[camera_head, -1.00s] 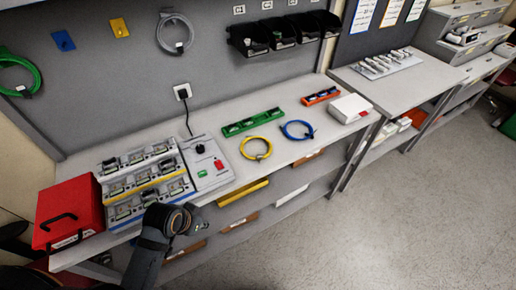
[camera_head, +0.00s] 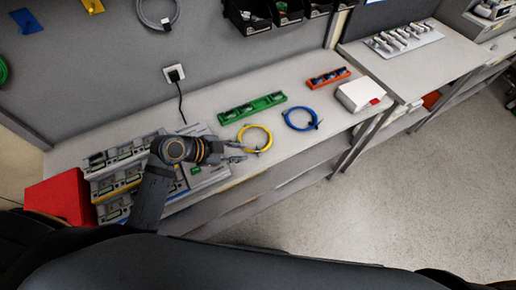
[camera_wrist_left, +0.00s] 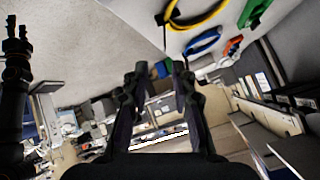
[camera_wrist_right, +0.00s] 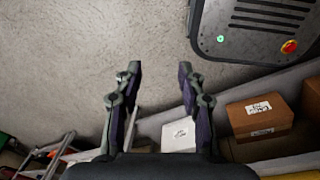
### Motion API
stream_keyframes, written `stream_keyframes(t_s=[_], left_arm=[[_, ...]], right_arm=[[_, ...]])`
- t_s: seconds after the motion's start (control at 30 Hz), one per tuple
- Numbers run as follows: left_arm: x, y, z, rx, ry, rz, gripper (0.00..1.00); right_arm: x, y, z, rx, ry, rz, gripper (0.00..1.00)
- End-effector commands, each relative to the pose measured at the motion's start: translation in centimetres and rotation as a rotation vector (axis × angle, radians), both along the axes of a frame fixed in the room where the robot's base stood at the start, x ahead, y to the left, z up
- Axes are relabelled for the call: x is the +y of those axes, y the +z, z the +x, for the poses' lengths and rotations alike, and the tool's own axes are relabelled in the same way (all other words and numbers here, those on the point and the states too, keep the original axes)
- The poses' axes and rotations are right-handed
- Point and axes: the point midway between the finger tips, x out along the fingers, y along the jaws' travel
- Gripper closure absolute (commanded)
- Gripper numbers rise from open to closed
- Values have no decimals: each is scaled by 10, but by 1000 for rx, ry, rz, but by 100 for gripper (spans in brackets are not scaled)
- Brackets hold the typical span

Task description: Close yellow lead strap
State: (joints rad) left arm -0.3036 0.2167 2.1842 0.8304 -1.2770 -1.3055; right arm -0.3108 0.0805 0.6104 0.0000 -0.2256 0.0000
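The yellow lead (camera_head: 254,127) lies coiled on the workbench, and its upper part shows in the left wrist view (camera_wrist_left: 205,21). A small dark strap (camera_head: 263,151) sits on the coil's near side; whether it is open or closed is too small to tell. My left gripper (camera_head: 240,152) is just left of the coil's near-left edge; contact cannot be told. In the left wrist view its fingers (camera_wrist_left: 157,68) are apart with nothing between them. My right gripper (camera_wrist_right: 158,72) is open and empty, away from the bench, and is not seen in the head view.
A blue lead coil (camera_head: 287,122) lies right of the yellow one. A green holder (camera_head: 252,108), an orange holder (camera_head: 328,78) and a white box (camera_head: 360,95) stand nearby. Pump trays (camera_head: 115,170) and a red box (camera_head: 62,197) are at the left.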

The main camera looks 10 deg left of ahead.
Motion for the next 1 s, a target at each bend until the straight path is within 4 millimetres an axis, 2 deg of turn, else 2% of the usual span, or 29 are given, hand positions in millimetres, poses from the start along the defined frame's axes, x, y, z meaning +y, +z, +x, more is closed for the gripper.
stream_keyframes(t_s=[0.03,0.07,0.13,0.23,0.37,0.47,0.53,0.7,0.8,1.0], left_arm=[[-7,-2,3,3,2,-8,75],[-10,-5,5,5,1,-10,75],[-19,-14,12,5,3,-8,75],[-32,-28,21,5,3,-7,75],[-46,-45,31,5,1,-4,75],[-52,-52,36,3,1,-1,75],[-54,-56,37,3,0,-1,75],[-56,-59,38,2,-1,1,75],[-55,-59,38,2,0,1,75],[-55,-58,38,2,0,1,100]], right_arm=[[0,3,-15,22,-1,0,60],[0,3,-22,31,-1,0,60],[1,9,-27,37,-2,1,60],[1,16,-7,8,0,2,60],[2,25,33,-56,2,2,60],[2,28,44,-71,3,2,60],[2,28,40,-63,2,2,60],[1,24,8,-15,0,1,60],[1,23,-1,-1,0,1,60],[1,24,9,-17,0,1,60]])
